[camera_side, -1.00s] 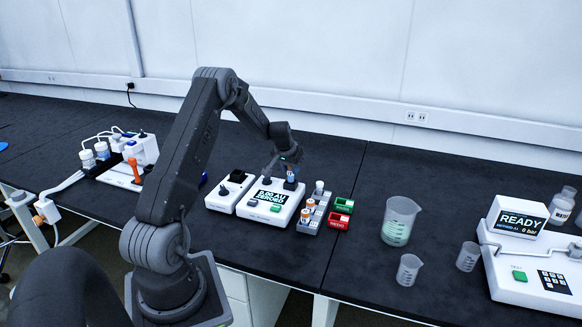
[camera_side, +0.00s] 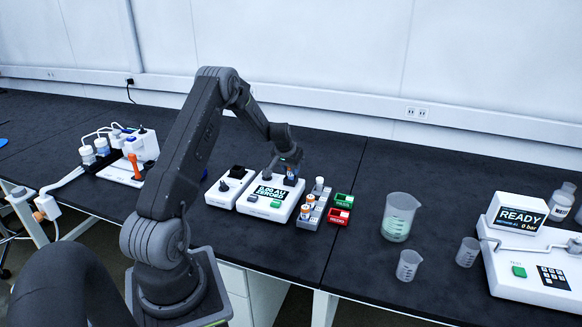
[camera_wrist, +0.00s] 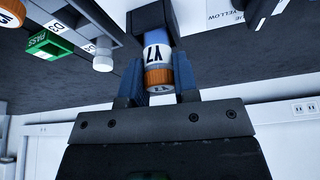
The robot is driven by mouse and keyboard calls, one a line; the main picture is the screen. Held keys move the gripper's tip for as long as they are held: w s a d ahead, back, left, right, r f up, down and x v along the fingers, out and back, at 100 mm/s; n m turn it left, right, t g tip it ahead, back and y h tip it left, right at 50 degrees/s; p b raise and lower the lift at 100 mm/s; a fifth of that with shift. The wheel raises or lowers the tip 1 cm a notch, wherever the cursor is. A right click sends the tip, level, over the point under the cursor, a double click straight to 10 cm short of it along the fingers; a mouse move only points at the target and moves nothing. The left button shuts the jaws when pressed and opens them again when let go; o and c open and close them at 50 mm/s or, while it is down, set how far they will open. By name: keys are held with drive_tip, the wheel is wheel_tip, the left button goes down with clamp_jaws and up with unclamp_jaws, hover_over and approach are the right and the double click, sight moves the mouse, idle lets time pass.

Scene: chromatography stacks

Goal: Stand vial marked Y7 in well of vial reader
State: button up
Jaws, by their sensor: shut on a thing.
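The vial marked Y7 (camera_wrist: 156,58) has an orange cap, a white label and a bluish clear lower part. My gripper (camera_side: 290,167) is shut on it near the cap, and its jaws (camera_wrist: 150,85) show on either side in the wrist view.
A grey rack (camera_side: 308,224) with several vials stands just right of the reader. Beyond it are a green PASS tray (camera_side: 343,201) and a red REDO tray (camera_side: 338,217). Beakers (camera_side: 398,218) and a white READY machine (camera_side: 530,245) stand farther right.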

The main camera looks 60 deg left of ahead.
drive_tip(key=shift+f, duration=0.2)
drive_tip(key=o, duration=1)
drive_tip(key=shift+r, duration=0.1)
drive_tip(key=shift+r, duration=3.9)
